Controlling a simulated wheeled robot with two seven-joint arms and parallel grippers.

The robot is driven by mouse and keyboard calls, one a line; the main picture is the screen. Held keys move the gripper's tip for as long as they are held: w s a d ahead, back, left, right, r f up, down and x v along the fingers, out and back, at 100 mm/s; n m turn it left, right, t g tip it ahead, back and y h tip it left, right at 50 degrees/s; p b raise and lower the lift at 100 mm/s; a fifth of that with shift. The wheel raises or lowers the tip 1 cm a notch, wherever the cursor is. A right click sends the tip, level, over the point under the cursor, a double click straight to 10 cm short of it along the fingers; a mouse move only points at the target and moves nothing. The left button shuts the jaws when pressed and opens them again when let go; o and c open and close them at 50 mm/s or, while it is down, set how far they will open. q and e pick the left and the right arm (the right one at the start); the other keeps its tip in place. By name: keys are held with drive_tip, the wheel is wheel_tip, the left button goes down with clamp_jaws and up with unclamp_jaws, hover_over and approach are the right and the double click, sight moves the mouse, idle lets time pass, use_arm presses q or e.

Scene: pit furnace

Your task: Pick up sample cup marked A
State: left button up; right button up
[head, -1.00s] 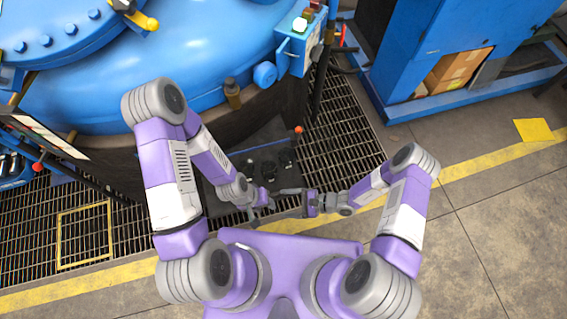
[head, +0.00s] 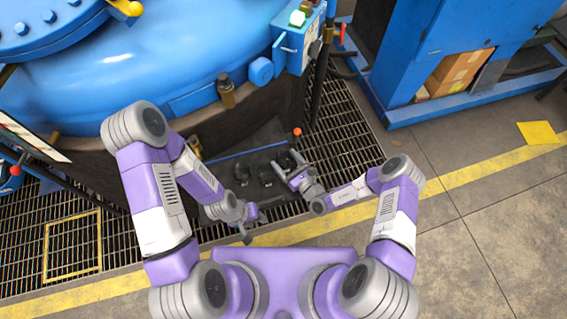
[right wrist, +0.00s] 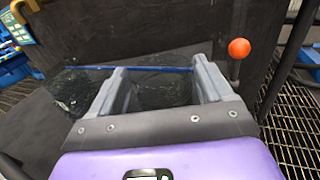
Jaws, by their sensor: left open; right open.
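Several dark sample cups stand in a row on a dark tray-like surface (head: 225,163) in front of the furnace: a left cup (head: 242,176), a middle cup (head: 265,174) and a right cup (head: 287,159). No letter is readable, so I cannot tell which is A. My right gripper (head: 291,168) is open at the right cup. In the right wrist view its two grey fingers (right wrist: 157,75) stand apart, with a dark glassy cup (right wrist: 157,92) showing between them; contact is unclear. Another dark cup (right wrist: 85,90) lies left of the fingers. My left gripper (head: 247,228) is open and empty, below the left cup.
The large blue furnace (head: 160,60) rises behind the cups. A lever with an orange-red knob (right wrist: 239,48) stands close to the right of my right gripper. A brown bottle-like fitting (head: 226,90) sits on the furnace edge. Floor grating (head: 345,125) lies to the right.

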sight(279, 153)
drive_tip(key=x, duration=0.3)
drive_tip(key=shift+w+a+f+b, duration=0.1)
drive_tip(key=shift+w+a+b, duration=0.05)
drive_tip(key=shift+b, duration=0.2)
drive_tip(key=shift+c, duration=0.2)
drive_tip(key=c, duration=0.7)
